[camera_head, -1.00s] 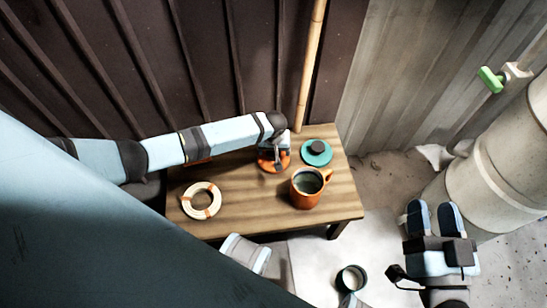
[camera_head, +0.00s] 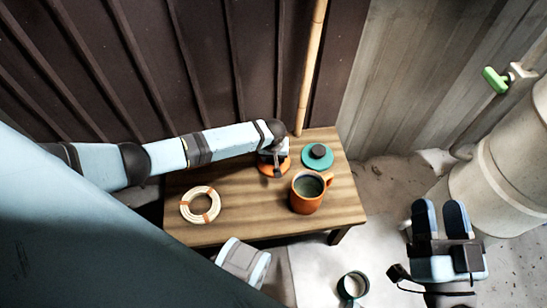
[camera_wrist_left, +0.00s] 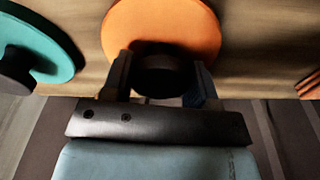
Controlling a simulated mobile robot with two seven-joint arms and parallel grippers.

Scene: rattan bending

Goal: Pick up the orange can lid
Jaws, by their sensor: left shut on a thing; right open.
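The orange can lid (camera_head: 268,171) is at the back of the wooden table, partly hidden under my left gripper (camera_head: 276,166). In the left wrist view the lid (camera_wrist_left: 160,20) is a flat orange disc with a dark round knob (camera_wrist_left: 160,78). The two fingers of my left gripper (camera_wrist_left: 160,88) stand on either side of the knob and are shut on it. I cannot tell whether the lid touches the table. My right gripper (camera_head: 440,220) is open and empty, over the floor right of the table.
A teal lid (camera_head: 317,156) with a dark knob lies beside the orange lid. An orange mug (camera_head: 307,194) stands in front of them. A rattan coil (camera_head: 200,205) lies at the table's left. A bamboo pole (camera_head: 310,70) stands behind. A dark green cup (camera_head: 352,286) is on the floor.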

